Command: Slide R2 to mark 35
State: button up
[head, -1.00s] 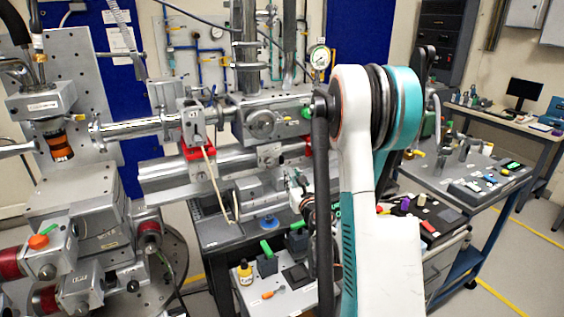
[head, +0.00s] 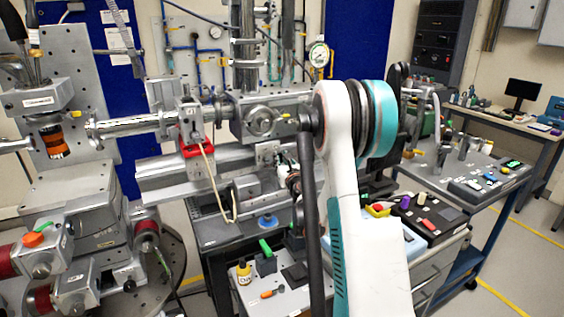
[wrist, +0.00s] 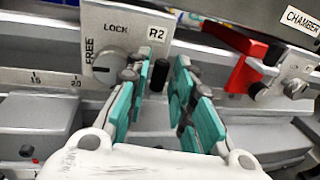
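The R2 carriage (wrist: 128,38) is a grey block on the rail in the wrist view, with a LOCK/FREE knob (wrist: 103,62) on its face. I cannot tell surely which word the knob points to. A black peg (wrist: 160,75) sticks out of R2's face, right of the knob. My gripper (wrist: 157,82) is open, its teal fingers on either side of the peg, with gaps visible. The rail scale (wrist: 55,80) shows 15 and 20 left of the fingers; mark 35 is not readable.
A red lever clamp (wrist: 246,66) sits right of R2, under a part labelled CHAMBER (wrist: 300,20). Another carriage with a red clamp (head: 196,149) stands left on the rail, a pale cord hanging from it. Bare rail (head: 160,180) shows further left. A bench (head: 270,290) stands below.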

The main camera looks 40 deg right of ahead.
grip_shut()
jog(key=s+d, duration=0.2)
jog(key=d, duration=0.6)
jog(key=shift+d, duration=0.4)
grip_release()
jog(key=shift+s, duration=0.1)
